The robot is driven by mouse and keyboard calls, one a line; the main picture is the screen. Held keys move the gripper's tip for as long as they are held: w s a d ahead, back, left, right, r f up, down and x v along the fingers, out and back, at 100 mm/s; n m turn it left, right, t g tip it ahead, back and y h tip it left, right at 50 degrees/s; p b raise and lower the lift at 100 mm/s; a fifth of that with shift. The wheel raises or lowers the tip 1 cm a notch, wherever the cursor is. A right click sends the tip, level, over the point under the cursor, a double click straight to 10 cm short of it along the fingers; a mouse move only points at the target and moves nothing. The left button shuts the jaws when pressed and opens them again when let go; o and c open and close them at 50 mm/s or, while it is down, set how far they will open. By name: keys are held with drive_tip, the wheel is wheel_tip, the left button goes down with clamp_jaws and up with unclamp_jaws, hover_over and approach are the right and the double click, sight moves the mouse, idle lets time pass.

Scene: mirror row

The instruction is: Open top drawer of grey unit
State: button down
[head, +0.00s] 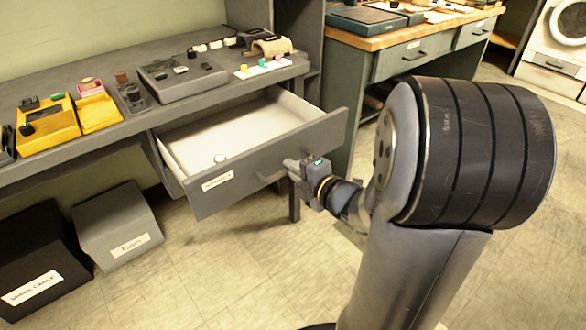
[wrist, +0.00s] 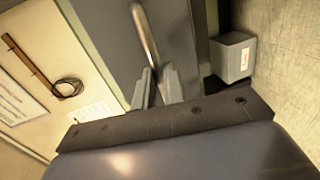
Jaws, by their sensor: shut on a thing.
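The grey unit (head: 60,160) is a desk-like bench along the wall at the left of the head view. Its top drawer (head: 220,187) is pulled well out, with a pale interior and a label on the grey front. My gripper (head: 292,168) is at the right part of the drawer front, shut on the drawer's bar handle. In the wrist view the handle (wrist: 146,35) runs between the two fingers of my gripper (wrist: 158,82). The drawer's inside does not show in the wrist view.
A yellow device (head: 48,125), a grey box device (head: 180,75) and small items stand on the unit's top. A black bin (head: 40,260) and a grey bin (head: 118,225) sit on the floor below. A wooden-topped bench (head: 400,45) stands at the right. Tiled floor in front is clear.

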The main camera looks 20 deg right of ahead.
drive_tip(key=c, duration=1.5)
unclamp_jaws()
drive_tip(key=shift+s, duration=0.1)
drive_tip(key=shift+p+v, duration=1.45)
drive_tip(key=shift+v, duration=3.9)
drive_tip(key=shift+f, duration=0.1)
drive_tip(key=shift+b+x, duration=1.45)
drive_tip(key=shift+x, duration=4)
